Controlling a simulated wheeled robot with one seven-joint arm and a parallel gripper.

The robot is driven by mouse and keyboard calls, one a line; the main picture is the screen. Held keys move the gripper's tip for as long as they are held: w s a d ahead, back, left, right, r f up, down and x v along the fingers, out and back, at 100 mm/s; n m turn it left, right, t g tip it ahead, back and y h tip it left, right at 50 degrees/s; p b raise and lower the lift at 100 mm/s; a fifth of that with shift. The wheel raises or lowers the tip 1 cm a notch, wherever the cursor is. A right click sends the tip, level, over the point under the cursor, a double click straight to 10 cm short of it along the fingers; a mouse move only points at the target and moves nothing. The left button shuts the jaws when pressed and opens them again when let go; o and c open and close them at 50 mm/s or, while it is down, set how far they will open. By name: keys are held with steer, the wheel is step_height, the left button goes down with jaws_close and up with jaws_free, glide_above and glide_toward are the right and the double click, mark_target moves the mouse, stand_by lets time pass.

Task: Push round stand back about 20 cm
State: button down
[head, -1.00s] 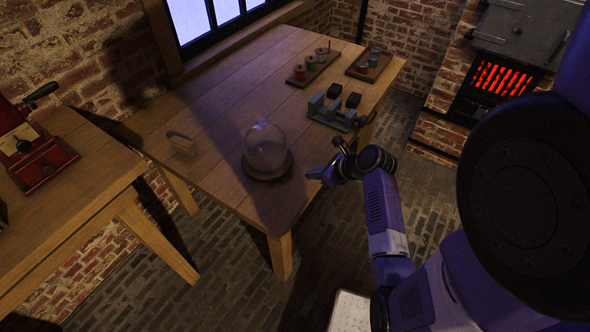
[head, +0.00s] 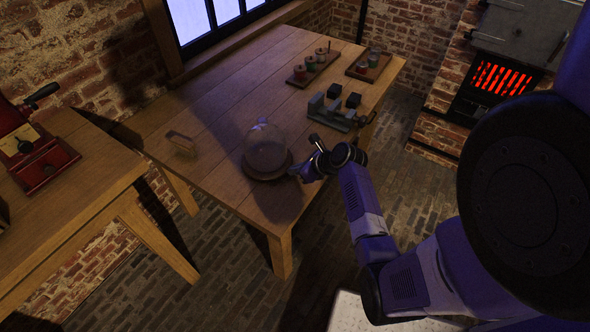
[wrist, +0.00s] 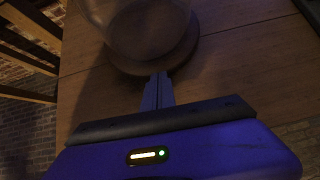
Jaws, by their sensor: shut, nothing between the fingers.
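The round stand (head: 267,172) is a dark wooden disc near the front edge of the wooden table (head: 215,108). A clear glass dome (head: 266,148) sits on it. In the wrist view the stand (wrist: 152,62) lies straight ahead of the fingertips, with the dome (wrist: 135,25) above it. My gripper (head: 294,171) is shut and empty, low over the table at the stand's right side. In the wrist view its closed fingers (wrist: 160,78) reach the stand's near rim; whether they touch it I cannot tell.
A grey vise-like device (head: 332,112) with dark blocks stands right of the stand. Trays with jars (head: 313,66) are at the table's far end. A small wooden piece (head: 181,143) lies to the left. The table between these is clear.

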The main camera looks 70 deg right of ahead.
steer(key=w+d, duration=0.1)
steer(key=w, duration=0.5)
steer(key=w+d+b, duration=0.1)
steer(key=w+d, duration=0.1)
steer(key=w, duration=0.5)
steer(key=w+d+b, duration=0.1)
steer(key=w+d, duration=0.1)
steer(key=w, duration=0.4)
steer(key=shift+w+d+f, duration=0.15)
steer(key=shift+w+d, duration=0.05)
steer(key=shift+d, duration=0.05)
steer(key=shift+w+d, duration=0.1)
steer(key=shift+w, duration=0.4)
steer(key=shift+s, duration=0.1)
steer(key=shift+s, duration=0.25)
steer(key=s, duration=0.1)
steer(key=s+a+p, duration=0.1)
steer(key=s+r+p, duration=0.1)
steer(key=s, duration=0.1)
steer(key=shift+a+r, duration=0.1)
steer(key=shift+a, duration=0.1)
steer(key=p+v, duration=0.1)
steer(key=v, duration=0.6)
steer(key=shift+v, duration=0.85)
